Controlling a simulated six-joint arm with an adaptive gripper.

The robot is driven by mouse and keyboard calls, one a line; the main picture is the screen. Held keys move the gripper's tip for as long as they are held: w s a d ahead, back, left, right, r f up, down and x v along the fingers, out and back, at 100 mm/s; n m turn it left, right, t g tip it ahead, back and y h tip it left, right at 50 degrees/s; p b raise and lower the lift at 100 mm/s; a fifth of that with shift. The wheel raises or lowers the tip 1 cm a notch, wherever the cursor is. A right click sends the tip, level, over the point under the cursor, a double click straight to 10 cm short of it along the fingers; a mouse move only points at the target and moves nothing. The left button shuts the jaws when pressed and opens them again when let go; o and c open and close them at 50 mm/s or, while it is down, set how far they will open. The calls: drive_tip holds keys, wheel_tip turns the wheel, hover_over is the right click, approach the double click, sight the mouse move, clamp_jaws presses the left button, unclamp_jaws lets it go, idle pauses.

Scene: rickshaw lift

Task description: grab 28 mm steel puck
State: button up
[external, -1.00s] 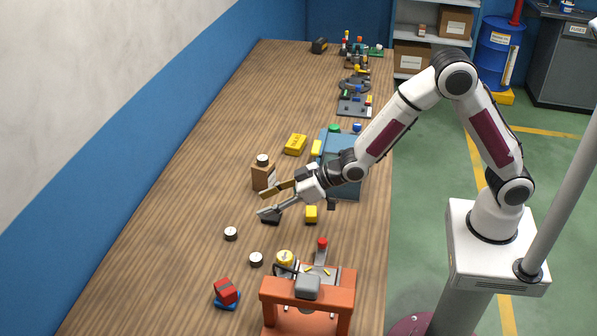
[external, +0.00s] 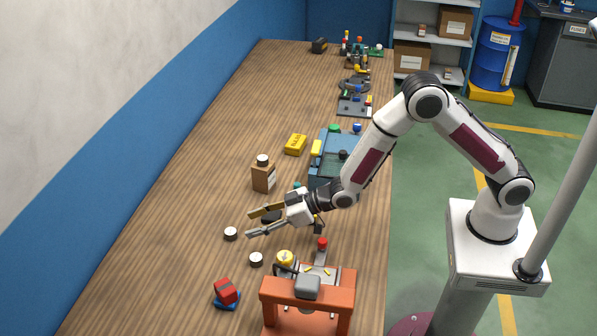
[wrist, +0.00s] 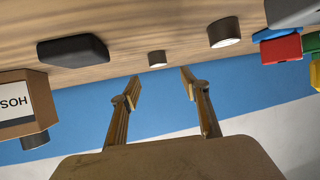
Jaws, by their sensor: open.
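Three short round pucks with dark sides and pale faces are in the external view. One puck (external: 231,233) is just left of my fingertips, another puck (external: 256,259) is nearer the front, and a third (external: 262,160) is on a cardboard box. Which is 28 mm cannot be told. My gripper (external: 249,224) is open and empty, above the table. In the wrist view, which shows the table at the top, one puck (wrist: 157,58) lies beyond and between my open fingertips (wrist: 160,76); a larger-looking puck (wrist: 224,32) lies to the right.
A black block (external: 269,217) is partly hidden behind my gripper; it shows in the wrist view (wrist: 72,50). The cardboard box (external: 263,179) stands behind. A red block (external: 227,291) on a blue base and an orange stand (external: 345,290) are in front. The table's left side is clear.

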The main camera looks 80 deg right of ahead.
sight(234, 231)
drive_tip(key=shift+x, duration=1.2)
drive_tip(key=shift+w+f, duration=0.15)
drive_tip(key=shift+f+x, duration=0.25)
drive_tip(key=shift+x, duration=2.05)
drive_tip(key=shift+d, duration=0.1)
drive_tip(key=shift+c, duration=0.4)
clamp_jaws()
